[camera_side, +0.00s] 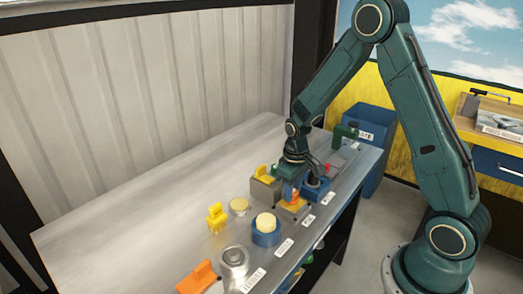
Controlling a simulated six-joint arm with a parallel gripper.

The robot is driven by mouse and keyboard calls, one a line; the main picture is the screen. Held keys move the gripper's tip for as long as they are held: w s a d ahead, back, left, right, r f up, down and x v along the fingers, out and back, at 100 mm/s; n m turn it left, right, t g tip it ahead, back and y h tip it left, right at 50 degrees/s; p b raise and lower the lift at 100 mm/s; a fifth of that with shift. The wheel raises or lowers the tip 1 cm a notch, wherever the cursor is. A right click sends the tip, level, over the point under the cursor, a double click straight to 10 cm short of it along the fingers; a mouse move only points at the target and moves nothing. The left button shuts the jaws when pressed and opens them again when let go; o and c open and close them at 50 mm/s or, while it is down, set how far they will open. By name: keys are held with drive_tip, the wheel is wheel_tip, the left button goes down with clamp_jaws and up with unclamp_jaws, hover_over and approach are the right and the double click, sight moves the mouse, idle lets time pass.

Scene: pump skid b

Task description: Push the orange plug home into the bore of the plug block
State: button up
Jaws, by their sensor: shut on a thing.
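The orange plug (295,197) is small in the side view, under the wrist of my arm near the table's front edge. My gripper (293,188) points down and is shut on the orange plug; its fingers are small and partly hidden. A tan block (291,208), which looks like the plug block, sits directly below the plug. The bore is hidden, and I cannot tell how deep the plug sits in it.
A grey block with a yellow top (265,173) stands left of my gripper, and a blue fixture (317,187) stands close on the right. A blue ring with a cream top (265,226), a yellow piece (216,217) and an orange piece (198,278) stand nearer. The table's left is clear.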

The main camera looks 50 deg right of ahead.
drive_tip(key=shift+f, duration=0.55)
drive_tip(key=o, duration=1.2)
wheel_tip(320, 180, up, 14)
drive_tip(key=shift+f, duration=0.1)
idle(0.9)
